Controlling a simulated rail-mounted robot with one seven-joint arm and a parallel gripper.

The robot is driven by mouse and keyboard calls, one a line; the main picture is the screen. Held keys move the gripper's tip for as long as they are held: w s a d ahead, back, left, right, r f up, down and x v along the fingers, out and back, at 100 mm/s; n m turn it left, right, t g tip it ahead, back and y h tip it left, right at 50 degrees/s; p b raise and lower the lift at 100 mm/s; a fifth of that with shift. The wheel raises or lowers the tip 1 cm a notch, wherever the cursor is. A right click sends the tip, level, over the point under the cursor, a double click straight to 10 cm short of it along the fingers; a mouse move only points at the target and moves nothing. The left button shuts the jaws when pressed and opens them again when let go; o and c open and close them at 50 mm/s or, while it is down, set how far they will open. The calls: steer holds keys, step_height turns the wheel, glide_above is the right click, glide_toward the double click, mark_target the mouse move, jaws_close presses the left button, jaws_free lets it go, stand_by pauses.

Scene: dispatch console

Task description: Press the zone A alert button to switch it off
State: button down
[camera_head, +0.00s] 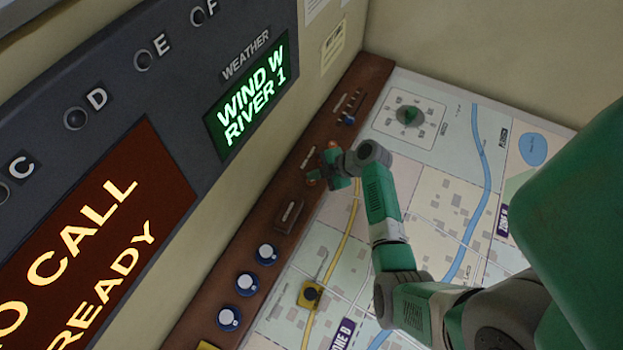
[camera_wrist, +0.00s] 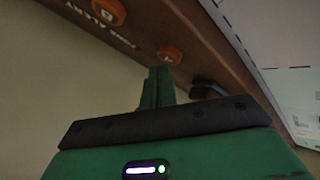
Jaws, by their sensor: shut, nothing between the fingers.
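The zone A alert button (camera_wrist: 170,53) is a round orange button with a letter on it, on the brown panel strip in the wrist view. My gripper (camera_wrist: 159,73) is shut and empty, its fingertips just below that button in the picture. I cannot tell whether they touch it. A second orange button (camera_wrist: 108,12), marked B, sits to the upper left beside the "ZONE ALERT" lettering. In the head view my gripper (camera_head: 330,170) is over the brown strip, with an orange button (camera_head: 312,178) beside it. Whether either button is lit is unclear.
A dark handle-like part (camera_wrist: 208,88) lies right of the fingers. Blue-and-white knobs (camera_head: 247,284) line the brown strip (camera_head: 278,238) nearer me. A map table (camera_head: 455,225) spreads to the right, with a yellow block (camera_head: 310,294). A dark wall panel (camera_head: 110,50) stands at left.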

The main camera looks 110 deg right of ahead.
mark_target(315, 182)
steer(key=shift+r+p, duration=1.75)
steer(key=shift+r, duration=1.3)
steer(key=shift+w+f, duration=0.1)
